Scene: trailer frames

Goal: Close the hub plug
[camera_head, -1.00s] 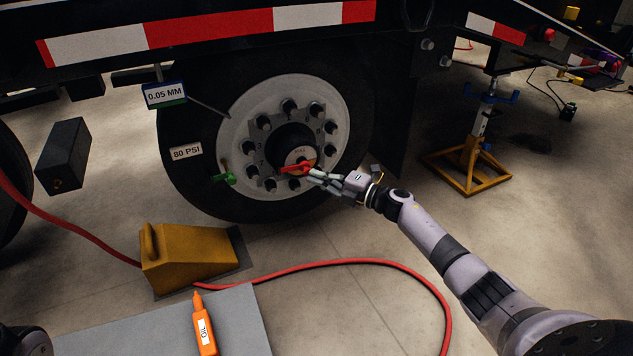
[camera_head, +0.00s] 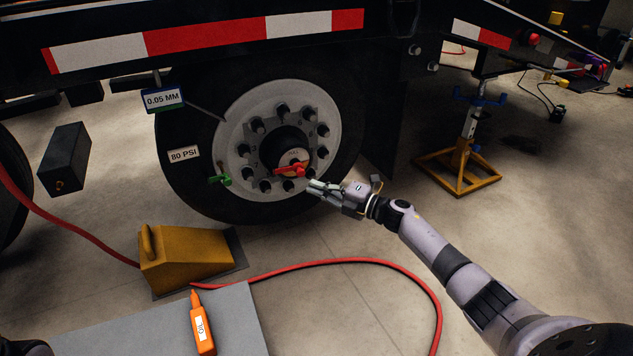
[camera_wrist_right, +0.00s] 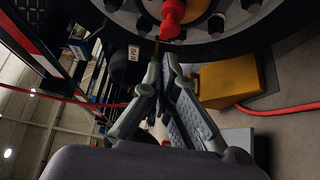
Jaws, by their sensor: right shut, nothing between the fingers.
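The red hub plug (camera_head: 291,170) sits at the lower front of the black hub (camera_head: 283,143), in the middle of the white wheel. It lies roughly level, and whether it is fully closed cannot be told. In the right wrist view the red plug (camera_wrist_right: 172,14) is at the top, beyond the fingertips. My right gripper (camera_head: 312,187) is just right of and below the plug, with a small gap between them. Its fingertips (camera_wrist_right: 164,58) are together and empty in the wrist view. My left gripper is not in view.
A green valve (camera_head: 220,180) sticks out at the wheel's left. A yellow wheel chock (camera_head: 185,262) stands below the tire. A red hose (camera_head: 350,260) crosses the floor. An orange oil bottle (camera_head: 202,325) lies on a grey mat (camera_head: 235,320). A jack stand (camera_head: 460,160) is at right.

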